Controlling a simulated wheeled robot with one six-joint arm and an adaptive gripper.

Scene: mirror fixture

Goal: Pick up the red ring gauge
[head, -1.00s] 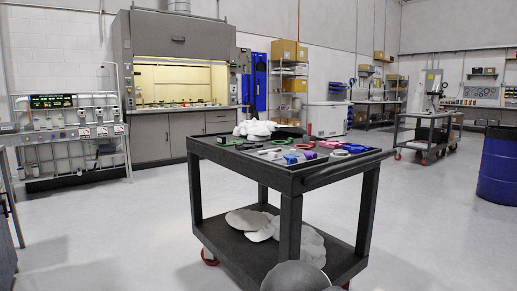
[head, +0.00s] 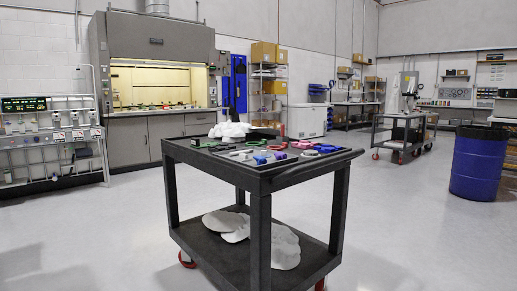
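A black cart (head: 258,215) stands in the middle of the head view with small parts spread on its top tray. A small red item (head: 277,146) near the tray's middle and a pinkish-red ring-like item (head: 304,144) to its right lie on the tray. They are too small to tell for sure which is the red ring gauge. Blue, purple, green and grey parts lie around them. My gripper is not in view.
A white crumpled heap (head: 231,130) sits at the tray's back left. Pale flat pieces (head: 285,248) lie on the lower shelf. A blue drum (head: 478,165) stands at the right, a fume hood (head: 150,80) at the back left. The floor right of the cart is clear.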

